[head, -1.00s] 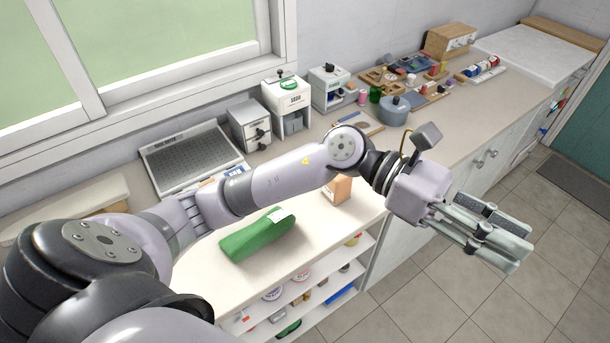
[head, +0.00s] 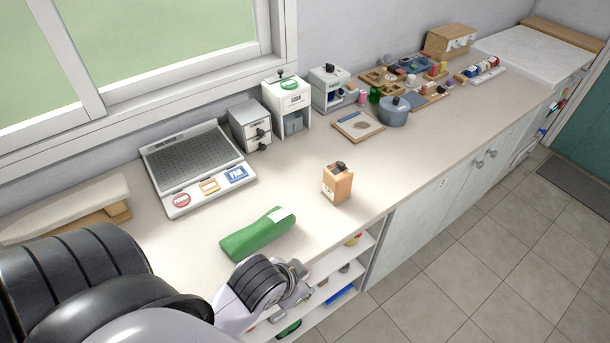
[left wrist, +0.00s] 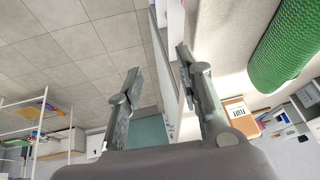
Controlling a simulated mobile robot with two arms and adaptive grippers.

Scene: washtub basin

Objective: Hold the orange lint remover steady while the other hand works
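The orange lint remover (head: 337,185) stands upright on the counter, a small orange box with a black top, right of a green bundle. An orange box with a white label, apparently the same lint remover, also shows in the left wrist view (left wrist: 240,118), beyond the right finger. My left gripper (left wrist: 158,62) is open with nothing between its fingers, apart from the lint remover. In the head view my left arm is low at the counter's front edge and its fingers are hidden. My right gripper is in neither current view.
The green bundle (head: 258,234) lies near the counter's front edge; its green surface is close in the left wrist view (left wrist: 285,50). A perforated tray (head: 190,165), small machines and a grey pot (head: 393,111) stand behind. The counter (head: 290,185) around the lint remover is clear.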

